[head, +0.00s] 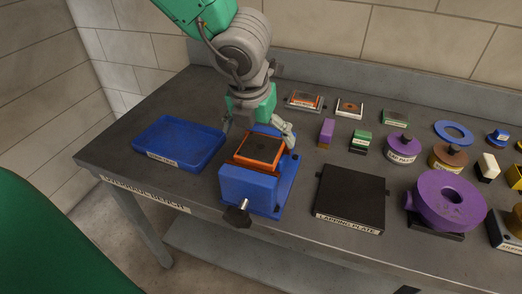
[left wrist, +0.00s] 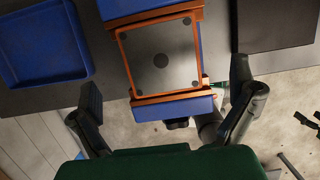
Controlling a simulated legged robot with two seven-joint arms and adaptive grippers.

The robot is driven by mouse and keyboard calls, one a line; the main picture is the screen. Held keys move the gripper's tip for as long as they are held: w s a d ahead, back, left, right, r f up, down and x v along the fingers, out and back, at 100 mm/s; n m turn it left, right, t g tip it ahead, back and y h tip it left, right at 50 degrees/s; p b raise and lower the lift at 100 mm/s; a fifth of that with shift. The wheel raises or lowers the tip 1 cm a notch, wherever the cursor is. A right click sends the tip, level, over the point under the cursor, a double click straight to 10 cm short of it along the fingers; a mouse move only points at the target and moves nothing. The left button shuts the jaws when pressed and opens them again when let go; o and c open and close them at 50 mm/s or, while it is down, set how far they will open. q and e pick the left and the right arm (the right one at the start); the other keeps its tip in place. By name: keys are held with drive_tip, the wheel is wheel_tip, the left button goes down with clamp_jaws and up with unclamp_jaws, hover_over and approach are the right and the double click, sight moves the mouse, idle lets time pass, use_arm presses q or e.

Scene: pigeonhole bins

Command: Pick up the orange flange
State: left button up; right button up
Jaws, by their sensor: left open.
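The orange flange (head: 260,149) looks like a square plate with an orange rim and a dark grey face. It sits between the jaws of a blue vise (head: 248,186) near the bench's front left. In the left wrist view the flange (left wrist: 160,58) shows a dark round spot at its centre and smaller ones near its corners. My left gripper (head: 257,136) is open above the vise, fingers spread to either side at the flange's far end. In the left wrist view its fingers (left wrist: 166,88) show at left and right, with nothing between them gripped.
A blue tray (head: 180,142) lies left of the vise, a black lapping plate (head: 350,198) right of it. A purple ring-shaped part (head: 447,201) stands farther right. Several small parts fill the back right, including an orange-and-grey piece (head: 305,100). The vise handle (head: 238,214) points forward.

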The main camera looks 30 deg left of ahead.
sight(260, 147)
use_arm(q)
drive_tip(key=x, duration=0.4)
drive_tip(key=shift+s+b, duration=0.2)
drive_tip(key=shift+b, duration=0.2)
drive_tip(key=shift+w+d+f, duration=0.1)
drive_tip(key=shift+w+f, duration=0.05)
drive_tip(key=shift+f, duration=0.05)
drive_tip(key=shift+d+r, duration=0.1)
drive_tip(key=shift+d, duration=0.05)
drive_tip(key=c, duration=1.8)
drive_tip(key=shift+o, duration=0.2)
